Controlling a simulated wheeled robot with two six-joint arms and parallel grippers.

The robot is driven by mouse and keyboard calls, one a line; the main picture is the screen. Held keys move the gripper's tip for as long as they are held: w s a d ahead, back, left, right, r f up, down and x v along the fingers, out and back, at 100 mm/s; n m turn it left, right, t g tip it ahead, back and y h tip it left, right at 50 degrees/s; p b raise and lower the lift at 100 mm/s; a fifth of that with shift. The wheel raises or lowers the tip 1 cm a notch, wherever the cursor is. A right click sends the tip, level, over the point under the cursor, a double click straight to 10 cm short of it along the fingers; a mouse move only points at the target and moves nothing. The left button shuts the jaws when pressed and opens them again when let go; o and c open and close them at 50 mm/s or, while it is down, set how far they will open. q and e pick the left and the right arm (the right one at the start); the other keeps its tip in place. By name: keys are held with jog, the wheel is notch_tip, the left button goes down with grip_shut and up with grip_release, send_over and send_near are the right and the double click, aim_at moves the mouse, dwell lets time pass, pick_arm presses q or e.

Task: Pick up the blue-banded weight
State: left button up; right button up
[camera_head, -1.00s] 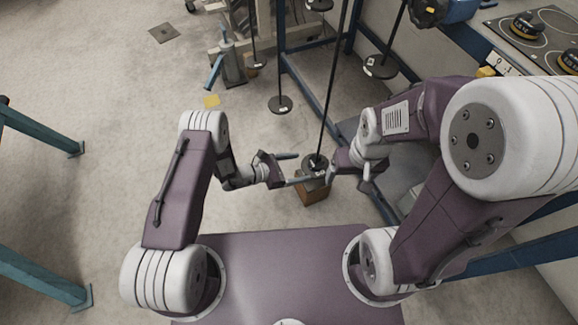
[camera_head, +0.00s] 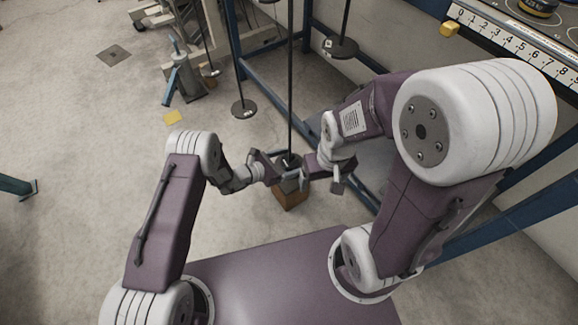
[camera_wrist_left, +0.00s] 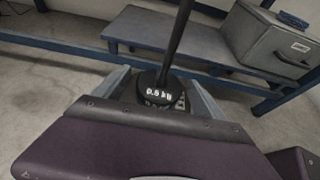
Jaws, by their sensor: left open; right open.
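I see no clear blue band on any weight. A dark disc (camera_head: 289,161) hangs at the bottom of a long black rod, above a brown block (camera_head: 290,196). In the left wrist view the disc (camera_wrist_left: 158,92) carries a white label reading about 0.9 kg. My left gripper (camera_head: 279,169) is open, with the disc between its two fingers; whether they touch it I cannot tell. My open right gripper (camera_head: 306,172) is close on the right side of the disc. A dark weight with yellow marks (camera_head: 538,8) sits at the top right, partly cut off.
Other discs hang on rods, one left (camera_head: 244,109) and one right (camera_head: 341,47). A blue frame (camera_head: 333,103) stands behind. A numbered strip (camera_head: 520,44) and a yellow block (camera_head: 449,28) are at the top right. A grey box (camera_wrist_left: 268,44) shows in the left wrist view.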

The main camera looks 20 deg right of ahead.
pick_arm(q)
jog(key=shift+r, duration=0.1)
jog(key=c, duration=1.7)
jog(key=shift+c, duration=0.2)
jog(key=shift+r, duration=0.1)
jog(key=shift+r+p, duration=0.35)
jog(key=shift+p, duration=0.1)
jog(key=r+p, duration=0.3)
jog(key=shift+a, duration=0.25)
jog(key=s+a+p, duration=0.2)
jog(key=s+a, duration=0.1)
jog(key=a, duration=0.5)
jog(key=s+a+p, duration=0.3)
jog(key=a, duration=0.5)
jog(key=shift+a+f+p, duration=0.2)
jog(key=shift+p, duration=0.1)
